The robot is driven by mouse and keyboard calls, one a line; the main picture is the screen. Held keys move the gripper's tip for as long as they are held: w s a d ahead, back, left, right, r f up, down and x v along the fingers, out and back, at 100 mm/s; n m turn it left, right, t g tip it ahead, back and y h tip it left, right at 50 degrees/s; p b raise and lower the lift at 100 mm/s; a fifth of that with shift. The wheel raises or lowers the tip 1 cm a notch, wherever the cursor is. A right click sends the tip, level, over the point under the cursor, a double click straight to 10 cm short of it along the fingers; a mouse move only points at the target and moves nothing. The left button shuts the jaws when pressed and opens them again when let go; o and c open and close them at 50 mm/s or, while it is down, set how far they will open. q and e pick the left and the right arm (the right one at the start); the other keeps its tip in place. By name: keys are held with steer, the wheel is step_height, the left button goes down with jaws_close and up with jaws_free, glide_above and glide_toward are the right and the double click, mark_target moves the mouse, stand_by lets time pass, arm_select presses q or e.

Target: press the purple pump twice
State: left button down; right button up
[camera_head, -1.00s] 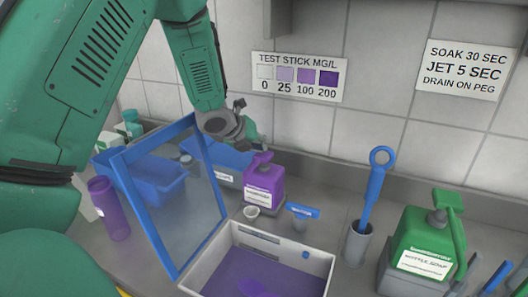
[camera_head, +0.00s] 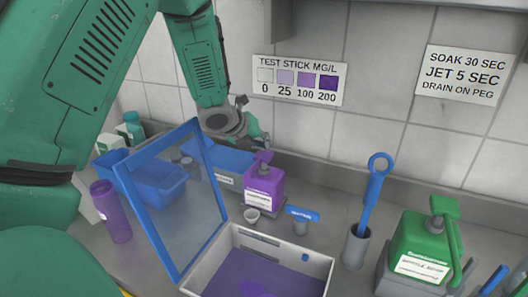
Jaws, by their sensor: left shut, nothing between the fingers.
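The purple pump (camera_head: 263,185) is a purple bottle with a white label and a pump head on top, standing on the counter against the back wall. My left gripper (camera_head: 262,142) is shut and empty. It is just above and behind the pump head in the picture, very close to it; I cannot tell whether it touches. The gripper is small and partly hidden by its own wrist. My right gripper is not in view.
A white tub with purple liquid (camera_head: 326,270) stands in front, with a blue-framed clear lid (camera_head: 152,222) raised at its left. A green soap pump (camera_head: 421,244) and a blue brush in a grey holder (camera_head: 355,247) stand at right.

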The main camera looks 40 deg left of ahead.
mark_target(263, 154)
arm_select(q)
steer(key=shift+r, duration=0.1)
step_height(263, 154, up, 5)
steer(key=p, duration=0.4)
steer(key=shift+p, duration=0.3)
stand_by(0.8)
